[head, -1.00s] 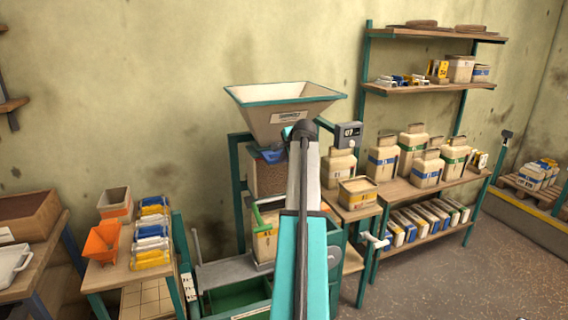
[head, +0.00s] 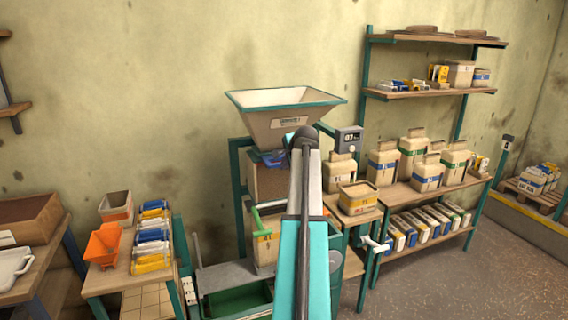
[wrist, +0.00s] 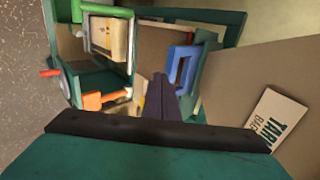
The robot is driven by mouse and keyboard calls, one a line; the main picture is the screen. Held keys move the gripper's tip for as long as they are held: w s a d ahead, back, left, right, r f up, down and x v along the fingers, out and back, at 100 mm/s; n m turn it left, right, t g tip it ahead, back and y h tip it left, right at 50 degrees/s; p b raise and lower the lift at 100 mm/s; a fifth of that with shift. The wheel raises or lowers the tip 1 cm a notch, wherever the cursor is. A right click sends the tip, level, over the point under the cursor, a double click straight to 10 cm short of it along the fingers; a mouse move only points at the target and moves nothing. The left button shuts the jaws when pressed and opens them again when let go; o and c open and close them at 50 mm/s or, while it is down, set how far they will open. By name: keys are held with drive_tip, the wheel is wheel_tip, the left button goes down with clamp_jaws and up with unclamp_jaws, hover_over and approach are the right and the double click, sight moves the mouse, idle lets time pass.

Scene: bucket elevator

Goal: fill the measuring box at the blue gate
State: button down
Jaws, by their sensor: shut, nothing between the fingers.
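The cream hopper (head: 285,118) with a teal rim stands at the middle of the head view. The blue gate (head: 269,159) sits just under it, partly behind my arm, and its blue handle (wrist: 183,65) shows in the wrist view. Below the gate is a box-like compartment (head: 265,186), which I take for the measuring box; its front looks plain tan, and its fill level cannot be told. My gripper (wrist: 163,82) is shut and empty, its dark fingers close beside the blue handle; contact cannot be told. My arm hides the gripper in the head view.
A pale bag (head: 266,246) stands below the compartment near a green handle (head: 261,222). An orange funnel (head: 103,244) and several packets lie on the left table. Shelves with bags (head: 383,164) stand right. Open floor (head: 440,280) lies front right.

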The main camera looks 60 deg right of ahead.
drive_tip(key=s+f+b+v, duration=0.1)
drive_tip(key=b+v, duration=0.1)
drive_tip(key=v, duration=0.9)
drive_tip(key=shift+a+r, duration=0.15)
drive_tip(key=shift+a, duration=0.1)
idle(0.6)
